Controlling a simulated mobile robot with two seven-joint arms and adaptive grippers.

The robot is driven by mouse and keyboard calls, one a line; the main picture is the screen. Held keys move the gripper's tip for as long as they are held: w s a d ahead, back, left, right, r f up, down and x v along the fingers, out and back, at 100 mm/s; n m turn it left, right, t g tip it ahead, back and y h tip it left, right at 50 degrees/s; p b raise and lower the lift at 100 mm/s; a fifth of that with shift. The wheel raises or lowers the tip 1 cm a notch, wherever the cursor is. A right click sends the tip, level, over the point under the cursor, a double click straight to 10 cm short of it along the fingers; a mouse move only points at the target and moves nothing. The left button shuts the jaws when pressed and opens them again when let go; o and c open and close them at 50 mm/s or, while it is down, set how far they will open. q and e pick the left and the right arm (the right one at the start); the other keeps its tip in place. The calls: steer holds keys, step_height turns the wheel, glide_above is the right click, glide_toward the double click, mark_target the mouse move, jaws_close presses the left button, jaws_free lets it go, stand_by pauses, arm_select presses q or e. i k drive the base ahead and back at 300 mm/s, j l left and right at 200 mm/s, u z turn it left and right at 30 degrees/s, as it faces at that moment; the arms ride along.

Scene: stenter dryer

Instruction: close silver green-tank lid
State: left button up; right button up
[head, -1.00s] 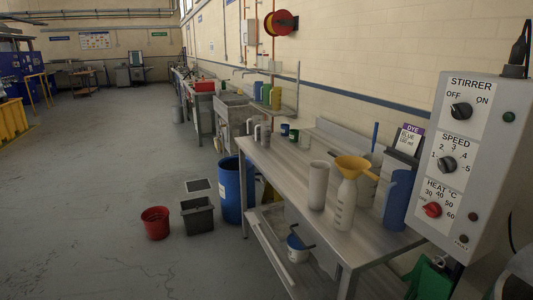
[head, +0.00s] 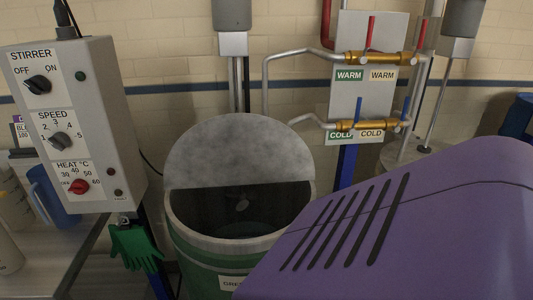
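The green tank (head: 195,262) stands in the lower middle of the head view, with a pale rim and a partly covered label on its front. Its silver lid (head: 238,150), a grey half-round plate, stands raised at the back of the rim, so the front half of the top is open. Inside, the tank is dark, and a small stirrer-like part shows. The tank's right side is hidden behind a large purple slotted body. Neither of my grippers is in view.
The stirrer control box (head: 88,120) is at the left, with a green glove (head: 135,248) hanging below it. Behind the tank are warm and cold water valves (head: 375,90) on a wall panel. The purple slotted body (head: 400,220) fills the lower right.

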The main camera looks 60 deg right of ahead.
mark_target(238, 149)
steer(key=z, duration=1.65)
steer(key=k+j+u, duration=0.1)
steer(key=j+u, duration=0.55)
steer(key=j, duration=0.1)
